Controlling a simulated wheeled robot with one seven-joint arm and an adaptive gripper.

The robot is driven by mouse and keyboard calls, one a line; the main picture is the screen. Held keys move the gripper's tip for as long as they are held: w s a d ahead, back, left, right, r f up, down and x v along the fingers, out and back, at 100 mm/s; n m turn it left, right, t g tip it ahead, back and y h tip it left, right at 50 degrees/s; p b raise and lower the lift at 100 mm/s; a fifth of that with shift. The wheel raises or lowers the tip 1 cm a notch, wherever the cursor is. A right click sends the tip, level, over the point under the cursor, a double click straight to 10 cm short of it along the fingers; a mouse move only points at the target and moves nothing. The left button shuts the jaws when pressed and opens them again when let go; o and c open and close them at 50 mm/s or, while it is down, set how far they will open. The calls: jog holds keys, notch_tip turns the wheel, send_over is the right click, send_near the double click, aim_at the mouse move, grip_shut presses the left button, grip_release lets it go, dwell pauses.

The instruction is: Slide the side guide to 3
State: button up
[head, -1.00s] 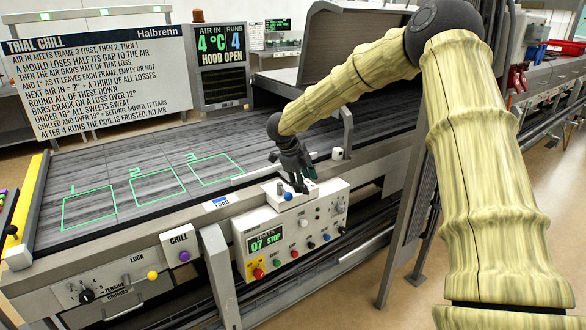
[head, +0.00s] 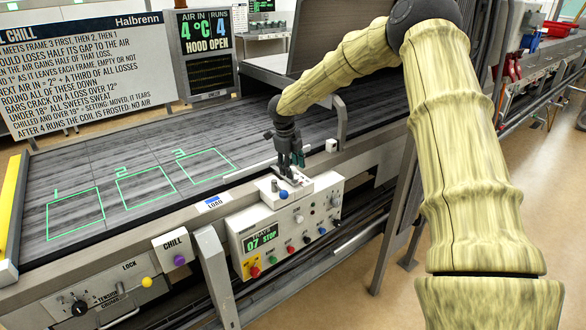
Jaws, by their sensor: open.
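My gripper (head: 289,168) is open, pointing down over the front edge of the belt. It is just above and behind a white box (head: 305,187) with a blue knob (head: 283,194) on its top. I cannot tell whether the fingertips touch the box. A thin white bar (head: 240,172) lies along the belt's front side, right of the green frame 3 (head: 206,166); it may be the side guide. Its right end is hidden behind my gripper. Green frames 2 (head: 145,187) and 1 (head: 75,213) lie farther left. No guide scale is readable.
A control panel (head: 290,223) with buttons and a "07 STOP" display is below the box. A CHILL box (head: 172,247) with a purple knob and a yellow-knobbed LOCK lever (head: 147,282) are at lower left. A metal post (head: 341,119) and the hood stand close right and behind.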

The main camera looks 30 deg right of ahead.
jog(key=shift+d+f, duration=0.2)
jog(key=shift+f, duration=0.95)
grip_shut()
